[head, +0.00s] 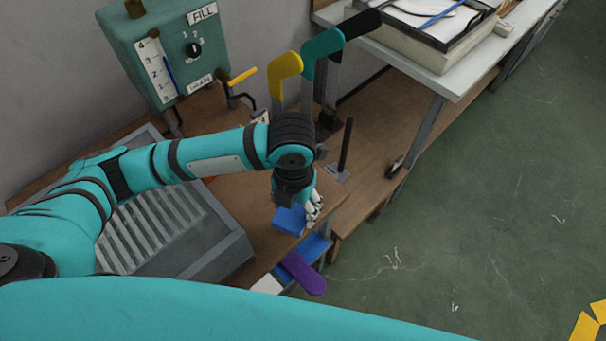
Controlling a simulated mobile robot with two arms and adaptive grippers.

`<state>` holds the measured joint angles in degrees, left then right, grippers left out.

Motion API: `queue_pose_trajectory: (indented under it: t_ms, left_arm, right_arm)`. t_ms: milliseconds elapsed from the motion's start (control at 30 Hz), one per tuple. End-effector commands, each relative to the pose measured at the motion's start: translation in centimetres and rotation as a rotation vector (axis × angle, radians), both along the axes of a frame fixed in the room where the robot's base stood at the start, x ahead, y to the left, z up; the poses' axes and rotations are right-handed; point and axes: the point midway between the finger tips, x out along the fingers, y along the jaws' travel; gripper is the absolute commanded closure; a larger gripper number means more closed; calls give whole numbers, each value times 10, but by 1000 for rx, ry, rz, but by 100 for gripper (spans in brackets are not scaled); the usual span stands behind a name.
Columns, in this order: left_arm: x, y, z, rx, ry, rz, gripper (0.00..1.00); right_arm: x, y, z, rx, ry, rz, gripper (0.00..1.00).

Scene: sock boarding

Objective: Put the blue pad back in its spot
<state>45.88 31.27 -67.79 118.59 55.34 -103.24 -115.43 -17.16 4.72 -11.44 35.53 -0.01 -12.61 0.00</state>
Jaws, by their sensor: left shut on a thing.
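My left gripper (312,208) reaches in from the left and points down at the front edge of the wooden bench (240,208). It is shut on the blue pad (289,219), which shows as a small flat blue block beside the fingers. Part of the pad is hidden by the gripper. Just below it is another blue surface (315,246), like a holder or tray at the bench's front. I cannot tell whether the pad touches it or the bench. My right gripper is not in view.
A purple piece (303,273) lies just below the blue surface. A grey slatted unit (165,225) is at the left. Yellow (285,68), teal (322,45) and black (361,24) boards stand behind the wrist, near a black post (345,145). Green floor (480,200) is clear at right.

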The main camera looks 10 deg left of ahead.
Motion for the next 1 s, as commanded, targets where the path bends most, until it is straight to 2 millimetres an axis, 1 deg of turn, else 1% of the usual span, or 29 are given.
queue_pose_trajectory:
  t_ms: [33,200,300,400,500,600,667,833,1000]
  left_arm:
    - [15,1,0,2,1,6,70]
    - [60,4,-4,1,1,6,70]
    - [82,6,-6,0,1,5,70]
    - [97,7,-8,0,1,2,70]
    - [104,7,-10,-1,1,1,70]
    - [105,8,-14,1,3,1,70]
    - [105,8,-20,2,3,2,70]
    - [105,8,-43,2,3,2,70]
    - [105,8,-45,1,0,1,70]
  right_arm:
    - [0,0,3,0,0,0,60]
    - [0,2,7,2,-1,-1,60]
    - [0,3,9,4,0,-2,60]
    - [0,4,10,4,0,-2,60]
    - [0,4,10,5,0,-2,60]
    - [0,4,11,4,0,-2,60]
    - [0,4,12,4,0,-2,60]
    - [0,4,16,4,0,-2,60]
    - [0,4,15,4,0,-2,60]
